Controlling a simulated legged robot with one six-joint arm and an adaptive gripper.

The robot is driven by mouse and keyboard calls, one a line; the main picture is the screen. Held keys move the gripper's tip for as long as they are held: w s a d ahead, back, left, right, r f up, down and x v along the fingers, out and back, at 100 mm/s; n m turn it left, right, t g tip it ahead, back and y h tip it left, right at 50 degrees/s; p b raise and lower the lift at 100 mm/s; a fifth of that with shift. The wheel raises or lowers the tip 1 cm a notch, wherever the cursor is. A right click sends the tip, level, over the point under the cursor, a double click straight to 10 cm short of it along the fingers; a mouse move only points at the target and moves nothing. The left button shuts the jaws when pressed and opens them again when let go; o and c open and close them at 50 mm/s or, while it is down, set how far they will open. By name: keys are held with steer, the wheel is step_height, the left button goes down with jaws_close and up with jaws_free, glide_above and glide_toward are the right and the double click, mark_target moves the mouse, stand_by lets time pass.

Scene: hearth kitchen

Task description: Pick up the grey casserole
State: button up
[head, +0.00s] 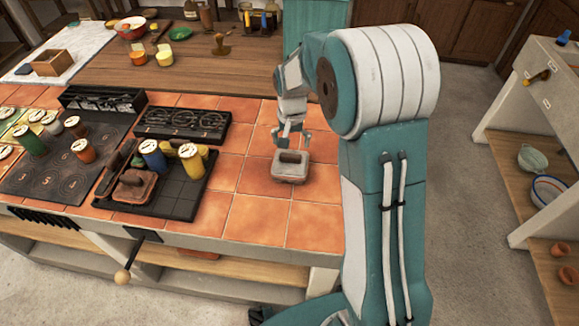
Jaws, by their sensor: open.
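Whether a fingertip touches the lid cannot be told from this view.
A black tray (192,200) holds a red casserole (135,186), a blue jar (152,156) and a yellow jar (191,162). A rack (181,123) lies behind it. Bare tiles (255,215) surround the grey casserole. The counter's front edge is near.

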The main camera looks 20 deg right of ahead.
mark_target(292, 154)
steer(key=shift+d+f, duration=0.25)
steer(key=shift+f, duration=0.3)
steer(key=shift+d+f, duration=0.25)
steer(key=shift+f, duration=0.3)
steer(key=a+f, duration=0.2)
steer(key=f, duration=0.1)
steer(key=shift+d, duration=0.25)
steer(key=shift+c, duration=0.3)
steer(key=shift+d, duration=0.35)
steer(key=c, duration=0.9)
